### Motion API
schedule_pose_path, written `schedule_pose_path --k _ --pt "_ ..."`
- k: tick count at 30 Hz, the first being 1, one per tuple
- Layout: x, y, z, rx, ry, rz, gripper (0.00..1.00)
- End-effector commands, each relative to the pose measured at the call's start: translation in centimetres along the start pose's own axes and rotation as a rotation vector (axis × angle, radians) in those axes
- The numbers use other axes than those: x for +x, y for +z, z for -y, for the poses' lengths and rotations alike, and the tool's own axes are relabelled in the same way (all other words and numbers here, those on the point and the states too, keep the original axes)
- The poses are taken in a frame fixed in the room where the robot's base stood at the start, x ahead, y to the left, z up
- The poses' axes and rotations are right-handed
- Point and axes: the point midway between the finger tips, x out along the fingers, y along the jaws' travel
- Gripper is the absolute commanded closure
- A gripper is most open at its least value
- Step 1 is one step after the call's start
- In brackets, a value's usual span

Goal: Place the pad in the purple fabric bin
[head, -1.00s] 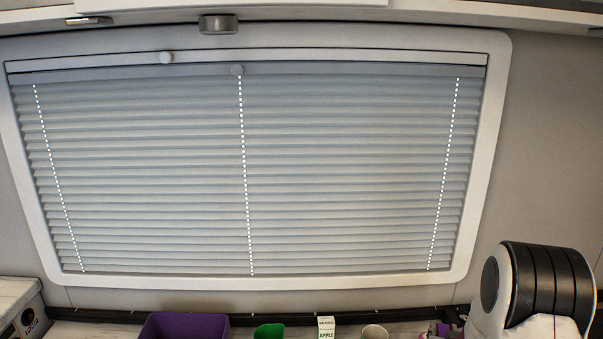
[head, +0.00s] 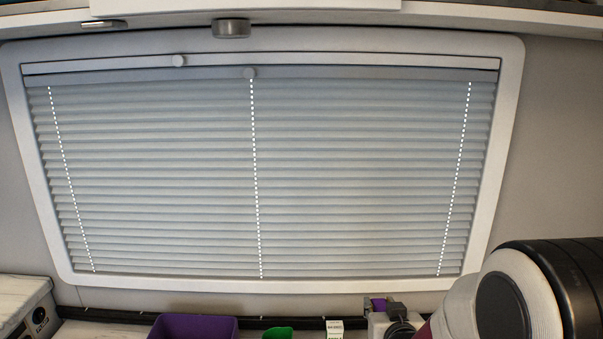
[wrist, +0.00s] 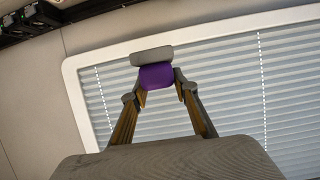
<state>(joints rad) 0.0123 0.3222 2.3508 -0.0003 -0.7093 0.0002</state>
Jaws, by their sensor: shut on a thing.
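The pad is purple with a grey part along one end; it shows in the wrist view (wrist: 157,77). My gripper (wrist: 160,88) is shut on the pad, with one finger at each side of its purple part. In the head view, a bit of the purple pad (head: 378,304) shows beside my gripper, low and right of centre. The purple fabric bin (head: 195,328) stands at the bottom edge, left of the gripper and apart from it. Only its upper part is in view, so its inside is mostly hidden.
A green item (head: 278,333) and a small white carton (head: 335,330) stand right of the bin, cut off by the picture's bottom edge. A speckled pale box (head: 25,305) is at the far left. A window with a closed pleated blind (head: 180,180) fills the back wall.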

Motion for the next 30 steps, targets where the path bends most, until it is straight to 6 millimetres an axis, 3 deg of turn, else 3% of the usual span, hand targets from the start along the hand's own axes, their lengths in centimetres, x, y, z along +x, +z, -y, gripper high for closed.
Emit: schedule_pose_path --k 17,30 --pt "0.1 0.1 0.8 -0.006 -0.013 0.001 0.91" --pt "1.9 3.8 1.6 -0.009 -0.022 0.004 0.91"
